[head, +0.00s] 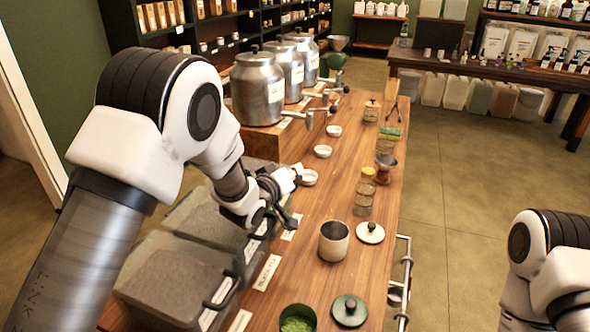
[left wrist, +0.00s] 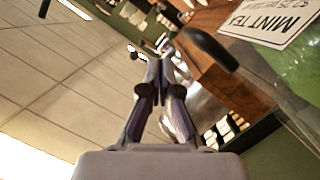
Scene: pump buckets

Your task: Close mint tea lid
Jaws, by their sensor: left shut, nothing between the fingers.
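My left gripper (head: 284,213) is over the left side of the wooden counter, beside the grey bins. Its fingers are shut and empty, as the left wrist view (left wrist: 157,75) also shows. A white MINT TEA label (left wrist: 268,22) is on a clear surface at the upper right of the left wrist view. A black bar handle (left wrist: 209,48) is just right of the fingertips there; contact cannot be told. In the head view the far grey bin (head: 200,220) is partly hidden by my left arm. Whether its lid is open or shut is unclear. My right gripper is out of view.
A nearer grey bin (head: 165,278) has a black handle (head: 220,291). A cream canister (head: 333,241), its round lid (head: 370,232), a green-filled tin (head: 297,319) and a dark green lid (head: 350,310) are on the counter. Metal dispensers (head: 258,90) line the back left.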

